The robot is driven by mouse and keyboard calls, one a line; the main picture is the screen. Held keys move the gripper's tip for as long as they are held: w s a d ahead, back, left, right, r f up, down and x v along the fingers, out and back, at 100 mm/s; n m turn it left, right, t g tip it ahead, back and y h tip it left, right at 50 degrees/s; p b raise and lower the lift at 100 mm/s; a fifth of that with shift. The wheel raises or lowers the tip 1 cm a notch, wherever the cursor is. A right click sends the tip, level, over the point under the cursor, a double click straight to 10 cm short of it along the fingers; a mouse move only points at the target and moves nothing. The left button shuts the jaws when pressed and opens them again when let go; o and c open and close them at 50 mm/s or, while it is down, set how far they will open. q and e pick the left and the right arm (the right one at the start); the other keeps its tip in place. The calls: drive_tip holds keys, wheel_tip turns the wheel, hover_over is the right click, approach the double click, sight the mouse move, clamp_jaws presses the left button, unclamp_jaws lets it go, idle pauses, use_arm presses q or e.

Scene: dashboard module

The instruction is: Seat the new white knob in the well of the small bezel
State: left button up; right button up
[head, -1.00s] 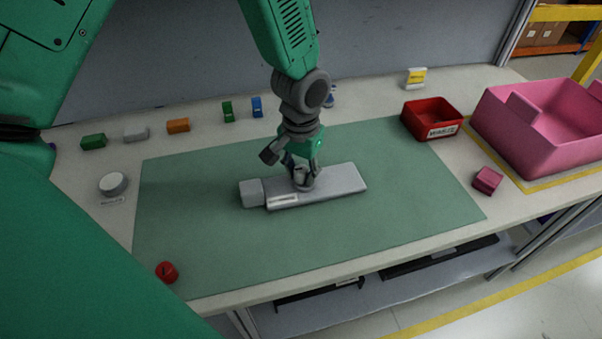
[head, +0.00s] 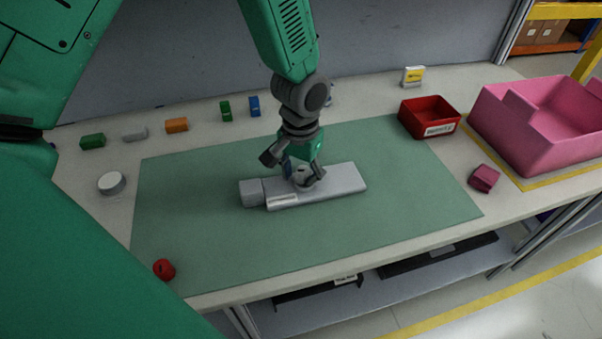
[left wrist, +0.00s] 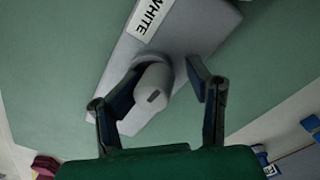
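The grey dashboard module (head: 340,180) lies on the green mat, with a "WHITE" label (left wrist: 150,18) in the left wrist view. The white knob (left wrist: 155,88), with a dark mark on its top, stands at the module's round grey bezel (left wrist: 166,66). I cannot tell how deep it sits, as its base and the well are mostly hidden. In the head view the knob (head: 303,174) shows between my fingers. My left gripper (left wrist: 168,72) is open around the knob: the left finger is close against it, the right finger stands apart. My right gripper is not in view.
A red knob (head: 164,270) lies at the mat's front left corner. A round white piece (head: 112,183) is left of the mat (head: 200,240). Small coloured blocks (head: 176,125) line the back. A red bin (head: 430,116), pink crate (head: 540,130) and pink block (head: 484,178) are right.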

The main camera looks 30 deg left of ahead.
sight(301, 168)
use_arm(q)
drive_tip(key=shift+d, duration=0.15)
drive_tip(key=shift+r, duration=0.3)
wheel_tip(301, 168, up, 11)
drive_tip(key=shift+w+f+p, duration=0.1)
drive_tip(key=shift+f+p, duration=0.05)
drive_tip(key=shift+p, duration=0.4)
drive_tip(key=shift+r, duration=0.75)
